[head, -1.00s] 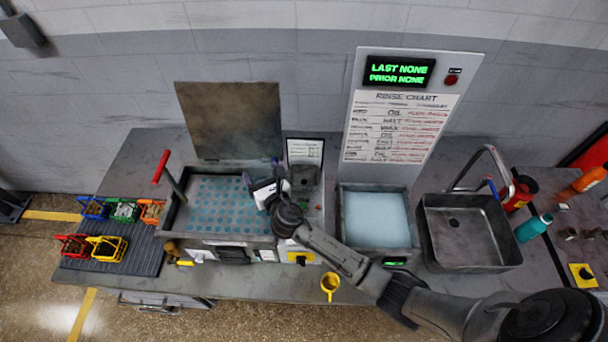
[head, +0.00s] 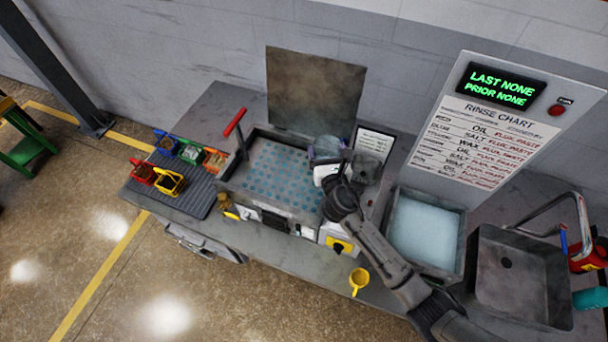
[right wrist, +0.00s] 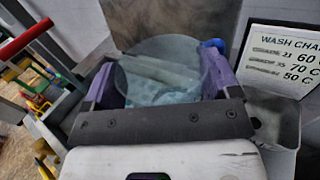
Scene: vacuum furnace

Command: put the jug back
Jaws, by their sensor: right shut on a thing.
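The jug (head: 326,147) is a clear, see-through round vessel. My right gripper (head: 330,163) is shut on it and holds it above the back right part of the wash bath (head: 245,190), near the small grey bin (head: 368,167). In the right wrist view the clear jug (right wrist: 160,72) sits between the two purple fingers of my right gripper (right wrist: 160,84), with a blue part at its upper right. The jug's lower part is hidden by the gripper body. I cannot tell whether it holds liquid. My left gripper is not in view.
The bath's lid (head: 315,90) stands open behind. Right of it are a pale-liquid rinse tank (head: 458,232), a sink (head: 520,270) and the rinse chart panel (head: 480,130). Small coloured baskets (head: 168,183) stand on the left mat. A yellow cup-like thing (head: 358,282) is at the front edge.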

